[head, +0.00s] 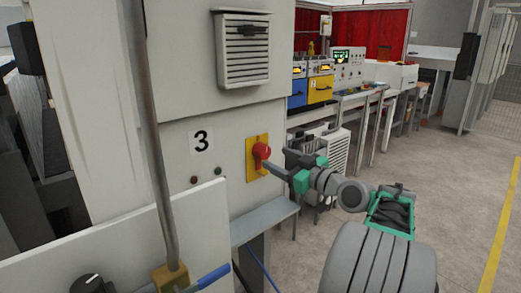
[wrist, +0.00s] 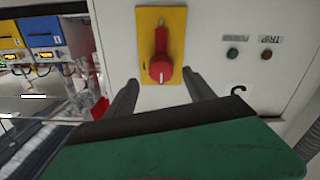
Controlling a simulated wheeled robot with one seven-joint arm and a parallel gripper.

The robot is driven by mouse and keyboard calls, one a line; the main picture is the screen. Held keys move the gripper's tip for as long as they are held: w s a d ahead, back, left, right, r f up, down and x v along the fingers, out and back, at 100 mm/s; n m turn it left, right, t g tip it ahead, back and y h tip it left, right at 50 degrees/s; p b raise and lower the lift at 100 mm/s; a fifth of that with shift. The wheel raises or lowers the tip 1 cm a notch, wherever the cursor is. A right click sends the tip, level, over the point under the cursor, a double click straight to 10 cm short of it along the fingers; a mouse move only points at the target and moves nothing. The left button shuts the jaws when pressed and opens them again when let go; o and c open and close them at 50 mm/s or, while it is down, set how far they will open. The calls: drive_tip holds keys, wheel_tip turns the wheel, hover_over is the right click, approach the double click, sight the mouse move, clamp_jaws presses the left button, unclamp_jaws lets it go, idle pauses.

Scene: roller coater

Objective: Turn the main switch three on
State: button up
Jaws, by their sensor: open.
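The main switch is a red rotary handle (head: 261,153) on a yellow plate (head: 251,172), on the grey cabinet panel beside a label "3" (head: 202,142). In the wrist view the red handle (wrist: 161,67) stands lengthwise up and down the picture on its yellow plate (wrist: 145,24). My gripper (head: 268,166) reaches in from the right, close to the handle. In the wrist view my gripper (wrist: 160,79) is open, with one finger on each side of the handle's near end and gaps visible. Whether the fingertips overlap the handle in depth is unclear.
Two small buttons, one green (wrist: 232,54) and one red (wrist: 267,54), sit beside the switch. A grey shelf (head: 265,220) juts out below it. A vertical pole (head: 155,130) stands in front of the cabinet. Workbenches (head: 370,95) line the back; the floor at right is clear.

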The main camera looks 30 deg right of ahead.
sight(267, 154)
drive_tip(key=w, duration=0.2)
drive_tip(key=w+p, duration=0.1)
drive_tip(key=w, duration=0.1)
drive_tip(key=w+a, duration=0.1)
drive_tip(key=w, duration=0.1)
drive_tip(key=shift+w+a, duration=0.1)
drive_tip(key=shift+w, duration=0.25)
drive_tip(key=shift+c, duration=0.2)
clamp_jaws()
